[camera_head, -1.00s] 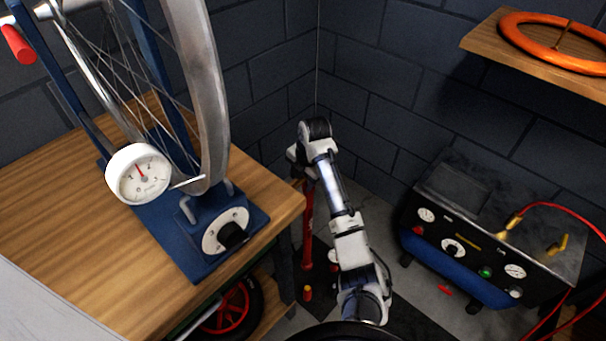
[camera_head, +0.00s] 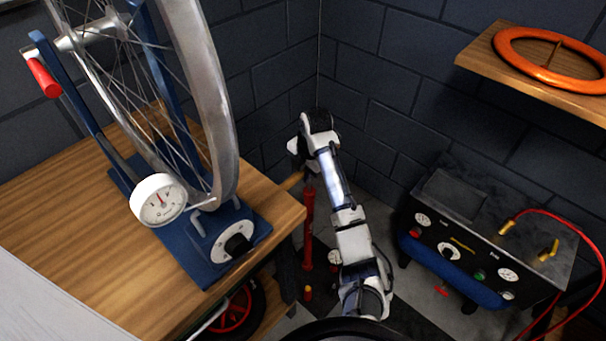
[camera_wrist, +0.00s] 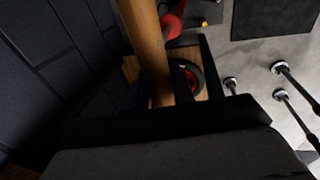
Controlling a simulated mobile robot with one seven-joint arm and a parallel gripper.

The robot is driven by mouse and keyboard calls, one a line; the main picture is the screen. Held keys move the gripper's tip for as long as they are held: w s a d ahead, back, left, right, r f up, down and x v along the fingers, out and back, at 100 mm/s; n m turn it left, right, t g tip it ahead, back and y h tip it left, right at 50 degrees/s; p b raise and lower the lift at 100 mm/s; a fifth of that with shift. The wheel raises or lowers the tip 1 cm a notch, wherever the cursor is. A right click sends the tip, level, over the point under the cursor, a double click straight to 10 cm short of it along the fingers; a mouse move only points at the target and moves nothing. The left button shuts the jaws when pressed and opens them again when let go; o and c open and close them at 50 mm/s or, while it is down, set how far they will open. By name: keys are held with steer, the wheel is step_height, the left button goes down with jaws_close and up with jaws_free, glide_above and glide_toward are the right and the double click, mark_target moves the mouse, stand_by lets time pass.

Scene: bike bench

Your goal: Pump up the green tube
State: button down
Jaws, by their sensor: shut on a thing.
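A red floor pump (camera_head: 308,228) stands on the floor at the right end of the bench. Its wooden handle (camera_head: 291,182) shows beside my gripper (camera_head: 302,172), which is shut on it and partly hidden by my own arm. In the wrist view the wooden handle (camera_wrist: 147,45) runs close in front of the dark gripper body, with part of the red pump (camera_wrist: 173,20) beyond. I see no green tube in either view. The pump's hose cannot be made out.
The wooden bench (camera_head: 60,235) at left carries a blue stand (camera_head: 205,265) with a spoked wheel (camera_head: 212,90) and a gauge (camera_head: 158,200). A red-rimmed wheel (camera_head: 235,315) is below. A compressor (camera_head: 470,250) stands right, under a shelf (camera_head: 560,95) with an orange ring (camera_head: 515,65).

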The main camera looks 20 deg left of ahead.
step_height(320, 180, up, 24)
steer(key=p, duration=0.9)
steer(key=shift+f, duration=0.2)
step_height(320, 180, down, 29)
steer(key=b, duration=1.7)
steer(key=shift+w+r, duration=0.1)
steer(key=shift+r, duration=0.1)
